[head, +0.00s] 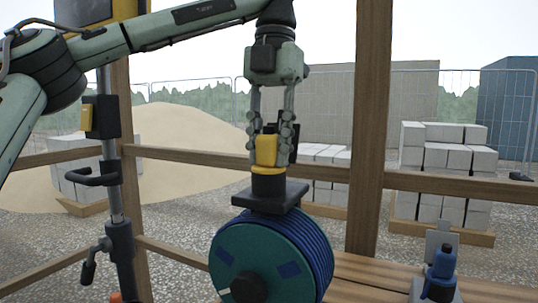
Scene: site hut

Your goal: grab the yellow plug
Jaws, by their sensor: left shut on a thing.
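The yellow plug (266,151) is upright near the middle of the head view, with a dark lower part below its yellow body. My left gripper (273,140) reaches down from above, and its fingers are shut on the plug from both sides. The fingers cover part of the plug's sides. Directly below the plug is a dark flat block (270,196), just above a cable reel (238,255) with blue cable and a green face. I cannot tell whether the plug still touches the block. My right gripper is not in view.
A wooden bench (365,285) runs along the lower right. A blue device (441,268) stands there beside a grey bracket. A wooden post (370,130) rises right of the gripper, with rails on both sides. Block stacks, sand and fencing lie beyond.

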